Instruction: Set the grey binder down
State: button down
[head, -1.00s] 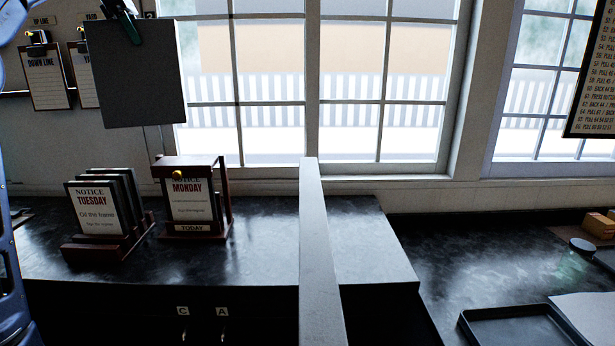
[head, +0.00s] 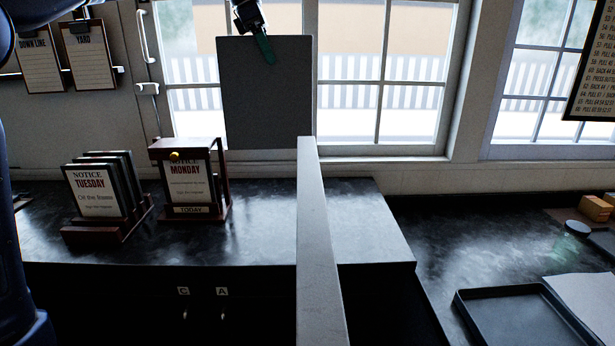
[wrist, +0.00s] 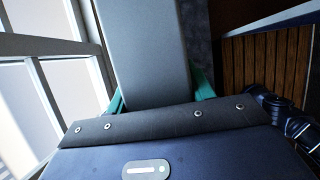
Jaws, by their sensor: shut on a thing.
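The grey binder (head: 265,98) is a flat dark grey panel hanging upright in the air in front of the window, above the counter (head: 262,225). Its lower edge is well clear of the counter top. My gripper (head: 263,48) has green fingertips and is shut on the binder's top edge. In the wrist view the binder (wrist: 145,45) runs away from the gripper, with green fingers showing on both its sides. The binder's far end is out of that view.
A grey upright divider (head: 318,230) stands just right of the binder. A Tuesday notice rack (head: 100,236) and a Monday notice frame (head: 187,147) stand on the counter at left. A black tray (head: 525,315) lies lower right. The counter between frame and divider is bare.

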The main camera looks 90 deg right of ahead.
aim_at(267, 101)
jog(key=s+a+f, duration=0.1)
jog(key=s, duration=0.1)
jog(key=s+a+f, duration=0.1)
jog(key=s+f, duration=0.1)
jog(key=shift+a, duration=0.15)
notch_tip(267, 101, down, 20)
jog(key=shift+r, duration=0.1)
dwell(0.4)
jog(key=c, duration=0.6)
grip_release()
jog(key=v, duration=1.2)
